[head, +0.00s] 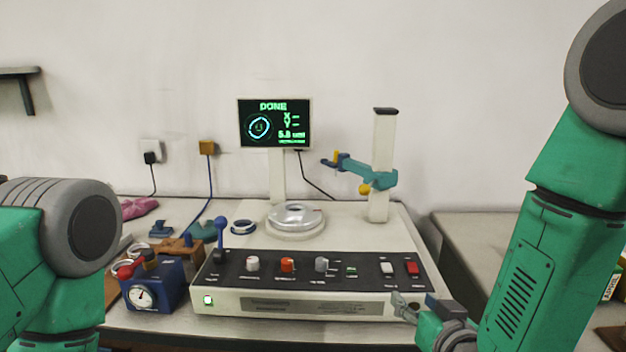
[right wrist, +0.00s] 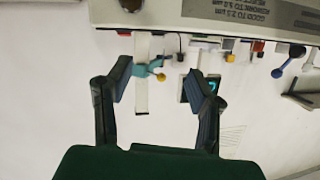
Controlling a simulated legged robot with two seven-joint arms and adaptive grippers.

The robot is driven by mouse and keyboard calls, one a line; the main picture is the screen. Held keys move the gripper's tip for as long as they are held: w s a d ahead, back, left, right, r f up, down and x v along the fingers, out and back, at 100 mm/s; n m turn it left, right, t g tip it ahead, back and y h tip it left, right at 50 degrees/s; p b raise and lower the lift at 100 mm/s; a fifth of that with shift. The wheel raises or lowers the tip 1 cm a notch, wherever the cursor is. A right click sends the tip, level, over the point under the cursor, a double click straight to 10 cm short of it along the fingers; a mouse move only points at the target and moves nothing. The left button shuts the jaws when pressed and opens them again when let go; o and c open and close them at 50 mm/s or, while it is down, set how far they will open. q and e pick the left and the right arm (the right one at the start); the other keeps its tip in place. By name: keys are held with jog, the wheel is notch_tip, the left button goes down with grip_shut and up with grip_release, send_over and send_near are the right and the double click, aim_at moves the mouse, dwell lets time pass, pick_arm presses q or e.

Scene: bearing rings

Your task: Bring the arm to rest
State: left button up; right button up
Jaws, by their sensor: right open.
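My right gripper (head: 418,306) is at the front right corner of the measuring machine's panel in the head view. In the right wrist view its two fingers (right wrist: 157,80) are spread with nothing between them. The teal pivoting arm (head: 370,174) with yellow knobs sits on the white column (head: 383,140), swung left at a height above the round silver turntable (head: 295,217). The teal arm also shows upside down in the right wrist view (right wrist: 149,68). The screen (head: 275,123) reads DONE with a ring graphic. My left gripper is out of view; only its arm shows.
The machine's control panel (head: 318,272) has knobs, a blue lever (head: 220,238) and red and white switches. A blue ring (head: 243,227) lies left of the turntable. A blue dial gauge box (head: 153,285) stands at the left. The grey bench at right (head: 478,240) has bare space.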

jog(key=s+d+f+g+h, duration=0.1)
jog(key=s+d+f+g, duration=0.25)
jog(key=s+f, duration=0.45)
jog(key=s+d+f+g, duration=0.2)
jog(key=s+f+g, duration=0.2)
jog(key=s+f, duration=0.5)
jog(key=s+d+f+g, duration=0.2)
jog(key=s+f+g, duration=0.1)
jog(key=s, duration=0.4)
jog(key=s+d+f+n+g, duration=0.1)
jog(key=s+d+f+g, duration=0.1)
jog(key=s+f, duration=0.3)
jog(key=s+g, duration=0.1)
jog(key=s, duration=0.1)
jog(key=shift+s+d+f+h, duration=0.3)
jog(key=shift+s+f+h, duration=0.05)
jog(key=shift+f+h, duration=0.05)
